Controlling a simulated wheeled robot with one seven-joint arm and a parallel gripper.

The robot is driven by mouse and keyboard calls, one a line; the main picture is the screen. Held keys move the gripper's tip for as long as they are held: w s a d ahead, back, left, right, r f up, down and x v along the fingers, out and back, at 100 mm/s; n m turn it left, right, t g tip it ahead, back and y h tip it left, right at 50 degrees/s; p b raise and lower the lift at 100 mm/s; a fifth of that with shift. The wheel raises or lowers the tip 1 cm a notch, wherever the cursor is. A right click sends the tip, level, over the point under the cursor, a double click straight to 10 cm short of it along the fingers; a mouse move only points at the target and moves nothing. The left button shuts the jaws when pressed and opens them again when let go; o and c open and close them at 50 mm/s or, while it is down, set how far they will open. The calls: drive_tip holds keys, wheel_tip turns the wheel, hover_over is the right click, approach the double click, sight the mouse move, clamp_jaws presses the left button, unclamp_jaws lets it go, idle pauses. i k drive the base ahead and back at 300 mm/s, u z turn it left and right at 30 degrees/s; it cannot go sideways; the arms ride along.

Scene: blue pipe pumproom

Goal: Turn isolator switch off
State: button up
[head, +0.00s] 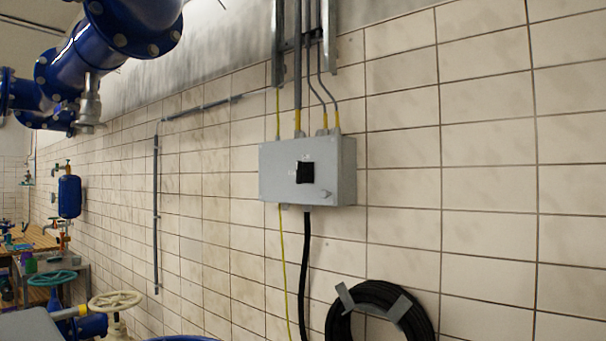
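The isolator switch is a grey box (275,172) mounted on the white tiled wall, right of the picture's middle. A black switch knob (305,172) sits on its front face. Small marks beside the knob are too small to read. A small round grey fitting shows at the lower right of the front face. Cables enter the box from above, and a black cable and a yellow-green wire hang below it. My gripper is not in view.
A coil of black hose (383,313) hangs on the wall below right. Large blue pipes (95,55) run at the upper left. Valve handwheels (115,300) and a workbench (35,240) stand at the lower left. The wall right of the box is bare.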

sight(300, 172)
drive_tip(key=i, duration=1.1)
drive_tip(key=u, duration=2.3)
